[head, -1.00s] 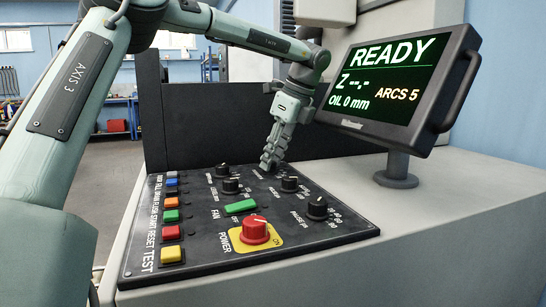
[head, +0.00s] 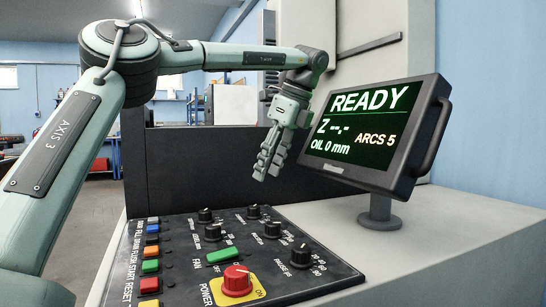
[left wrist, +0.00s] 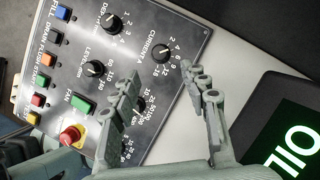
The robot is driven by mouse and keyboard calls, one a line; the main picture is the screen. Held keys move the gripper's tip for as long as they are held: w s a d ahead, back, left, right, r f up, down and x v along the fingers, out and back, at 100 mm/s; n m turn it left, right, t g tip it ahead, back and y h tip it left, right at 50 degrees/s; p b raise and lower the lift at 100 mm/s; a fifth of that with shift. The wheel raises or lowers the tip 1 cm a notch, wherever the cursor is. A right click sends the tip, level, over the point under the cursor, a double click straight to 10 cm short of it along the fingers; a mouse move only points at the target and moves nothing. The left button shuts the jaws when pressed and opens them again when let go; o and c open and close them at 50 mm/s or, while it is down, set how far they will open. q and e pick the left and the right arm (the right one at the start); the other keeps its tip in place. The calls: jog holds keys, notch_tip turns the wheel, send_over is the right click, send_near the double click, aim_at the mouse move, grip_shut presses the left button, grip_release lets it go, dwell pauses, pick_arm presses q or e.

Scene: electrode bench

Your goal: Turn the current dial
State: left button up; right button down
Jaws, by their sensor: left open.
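The current dial (head: 253,211) is a round black knob at the back of the dark control panel (head: 185,275). In the left wrist view the dial (left wrist: 162,53) shows beside its "CURRENT A" label and number scale, with a pale line on its top. My left gripper (head: 266,176) is open and empty, raised above the back of the panel, apart from the dial. In the left wrist view its two fingers (left wrist: 161,76) point toward the dial, which shows clear just beyond the gap between them. My right gripper is in neither view.
Other black knobs surround the dial, such as one nearer me (head: 272,230). A red button (head: 237,281) and green fan switch (head: 222,255) are at the front. A monitor (head: 367,130) reading READY stands to the right. A dark wall (head: 190,165) rises behind.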

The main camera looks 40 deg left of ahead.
pick_arm(q)
jog(key=shift+v, duration=1.4)
